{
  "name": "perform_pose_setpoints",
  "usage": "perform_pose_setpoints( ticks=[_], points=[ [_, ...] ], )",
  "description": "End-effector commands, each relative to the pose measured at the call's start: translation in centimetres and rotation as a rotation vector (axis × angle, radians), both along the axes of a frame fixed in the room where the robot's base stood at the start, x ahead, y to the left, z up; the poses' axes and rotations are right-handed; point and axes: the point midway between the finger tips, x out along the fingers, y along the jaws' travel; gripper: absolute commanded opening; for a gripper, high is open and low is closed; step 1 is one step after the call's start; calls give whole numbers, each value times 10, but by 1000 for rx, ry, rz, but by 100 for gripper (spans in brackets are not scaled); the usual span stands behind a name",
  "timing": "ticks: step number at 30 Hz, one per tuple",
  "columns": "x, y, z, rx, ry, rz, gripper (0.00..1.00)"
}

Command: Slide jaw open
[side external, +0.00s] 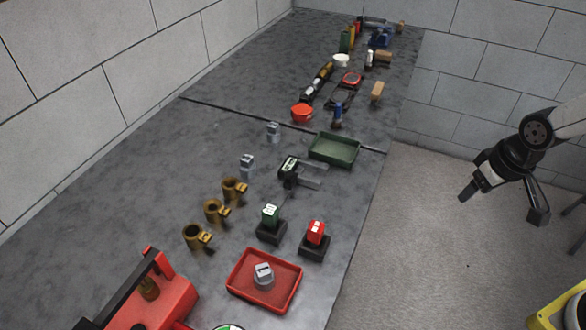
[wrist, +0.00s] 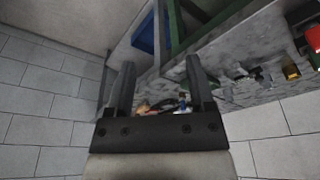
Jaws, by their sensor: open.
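A dark caliper-like tool (side external: 290,170) with a pale display lies on the grey bench. Its two grey jaws (side external: 312,175) point right, with a gap between them. My gripper (side external: 503,205) is in the air right of the bench, beyond its edge, well apart from the tool. It is open and empty. In the wrist view my gripper (wrist: 160,72) shows two spread fingers with nothing held. I cannot make out the caliper-like tool in the wrist view.
A green tray (side external: 334,161) lies behind the tool. Red and green blocks sit on black bases in front, near a red tray (side external: 240,285). Brass fittings (side external: 214,211) stand to the left. Several tools lie farther back. Open floor is right of the bench.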

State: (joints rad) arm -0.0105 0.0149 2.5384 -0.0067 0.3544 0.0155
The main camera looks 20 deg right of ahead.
Motion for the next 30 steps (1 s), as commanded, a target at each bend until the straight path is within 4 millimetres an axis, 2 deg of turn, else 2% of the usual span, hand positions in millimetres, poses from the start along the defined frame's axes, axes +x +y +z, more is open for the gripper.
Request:
perform_pose_setpoints(
  ticks=[5, 11, 21, 30],
  points=[
    [27, 12, 2, -2, -6, 8, 69],
    [78, 42, 4, -5, -20, 15, 69],
    [162, 120, -4, -11, -61, 19, 69],
    [214, 205, -21, -9, -112, 14, 69]
  ],
)
